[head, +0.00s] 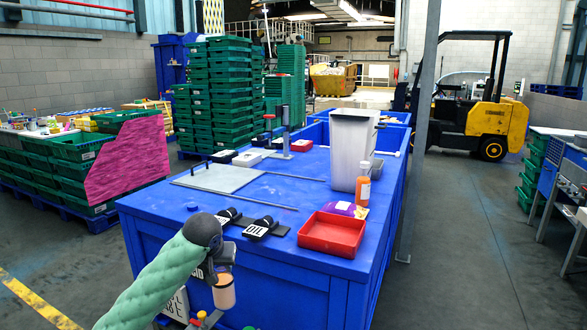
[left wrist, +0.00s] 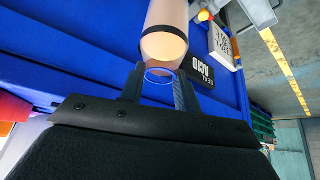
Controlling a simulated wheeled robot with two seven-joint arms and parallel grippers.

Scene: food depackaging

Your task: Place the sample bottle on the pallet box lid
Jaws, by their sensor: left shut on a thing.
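The sample bottle (head: 224,292), peach-coloured, is in my left gripper (head: 214,262), beside the front left side of the blue pallet box and below the level of its lid (head: 152,208). The left wrist view shows the bottle (left wrist: 165,45) with a dark band, and its blue-rimmed end between the two fingers of my left gripper (left wrist: 155,88). The gripper is shut on it. In the head view my wrist hides part of the box front. My right gripper is not in view.
On the lid stand a red tray (head: 331,234), a white bin (head: 352,150), an orange bottle (head: 363,190), a purple packet (head: 344,209), black labelled pieces (head: 261,229) and a grey plate (head: 217,178). The lid's front left part is bare. A grey post (head: 423,130) rises at the right.

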